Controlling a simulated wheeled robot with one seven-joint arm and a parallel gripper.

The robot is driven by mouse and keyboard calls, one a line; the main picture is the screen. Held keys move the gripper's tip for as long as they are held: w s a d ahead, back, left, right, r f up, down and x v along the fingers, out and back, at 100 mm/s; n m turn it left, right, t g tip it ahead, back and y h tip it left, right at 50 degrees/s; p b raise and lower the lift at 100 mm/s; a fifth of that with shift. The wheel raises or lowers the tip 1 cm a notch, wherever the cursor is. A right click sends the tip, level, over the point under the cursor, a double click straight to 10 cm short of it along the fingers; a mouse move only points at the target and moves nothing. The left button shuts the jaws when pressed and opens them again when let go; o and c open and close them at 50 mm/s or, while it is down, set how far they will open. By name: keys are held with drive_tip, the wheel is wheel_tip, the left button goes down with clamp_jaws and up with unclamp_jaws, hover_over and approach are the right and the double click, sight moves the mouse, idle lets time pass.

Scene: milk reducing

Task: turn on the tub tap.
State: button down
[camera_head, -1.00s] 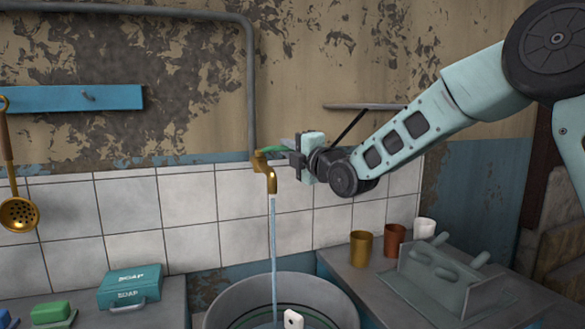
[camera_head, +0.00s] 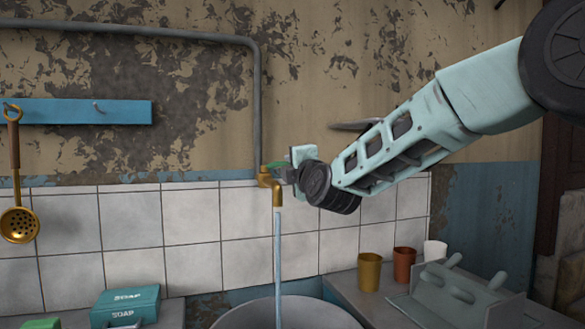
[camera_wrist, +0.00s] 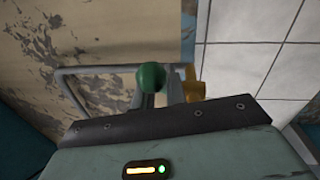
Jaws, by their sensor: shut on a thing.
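The brass tub tap (camera_head: 277,190) juts from the wall at the end of the grey pipe. A stream of water (camera_head: 277,255) falls from its spout into the round metal tub (camera_head: 290,312). The tap's green handle (camera_head: 277,165) is mostly hidden by my gripper (camera_head: 284,175), which is shut on it. In the wrist view the green handle's rounded end (camera_wrist: 151,77) shows at my fingers, with part of the brass tap (camera_wrist: 194,88) to the right.
A grey counter right of the tub holds a gold cup (camera_head: 369,271), a brown cup (camera_head: 403,264), a white cup (camera_head: 434,251) and a dish rack (camera_head: 455,290). A teal soap box (camera_head: 126,303) stands at left. A ladle (camera_head: 18,222) hangs from the blue rail (camera_head: 85,111).

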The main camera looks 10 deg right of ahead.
drive_tip(key=c, duration=1.4)
unclamp_jaws()
drive_tip(key=shift+c, duration=0.2)
drive_tip(key=s+d+f+b, duration=0.1)
drive_tip(key=s+d+f, duration=0.1)
drive_tip(key=s, duration=1.5)
drive_tip(key=shift+d+f, duration=0.2)
drive_tip(key=shift+d, duration=0.05)
